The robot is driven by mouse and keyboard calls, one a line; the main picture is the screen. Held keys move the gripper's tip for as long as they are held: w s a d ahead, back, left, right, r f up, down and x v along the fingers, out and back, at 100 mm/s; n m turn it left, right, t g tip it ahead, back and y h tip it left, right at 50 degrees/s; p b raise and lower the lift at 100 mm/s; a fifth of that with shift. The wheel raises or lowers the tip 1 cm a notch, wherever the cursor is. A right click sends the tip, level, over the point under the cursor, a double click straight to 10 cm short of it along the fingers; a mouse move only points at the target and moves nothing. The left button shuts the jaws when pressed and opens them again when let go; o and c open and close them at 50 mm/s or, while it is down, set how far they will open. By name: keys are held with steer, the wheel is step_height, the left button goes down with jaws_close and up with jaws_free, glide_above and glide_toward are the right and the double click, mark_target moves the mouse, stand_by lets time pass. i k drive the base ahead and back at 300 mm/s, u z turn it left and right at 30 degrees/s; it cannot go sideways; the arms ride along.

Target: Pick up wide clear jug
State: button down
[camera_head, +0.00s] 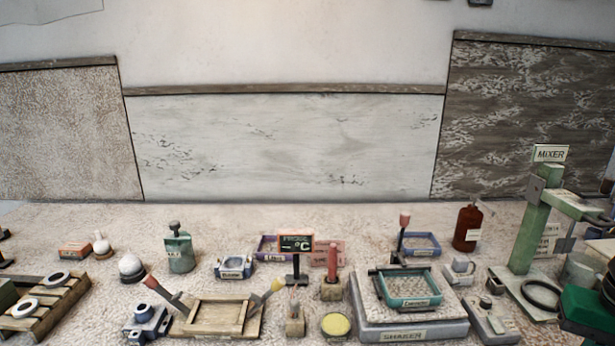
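I cannot pick out a wide clear jug with certainty in the head view. A pale greyish vessel (578,269) stands at the right, beside the green mixer stand (529,235), and is partly hidden by dark objects at the right edge. A squat grey-green container (181,254) with a label and a raised top stands upright at the left of centre, towards the back. Whether either is clear is hard to tell.
A shaker (411,327) carries a teal tray (408,303). A brown bottle (468,228) stands behind, to its right. The back strip of table is mostly clear.

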mark_target(579, 269)
steer(key=z, duration=1.15)
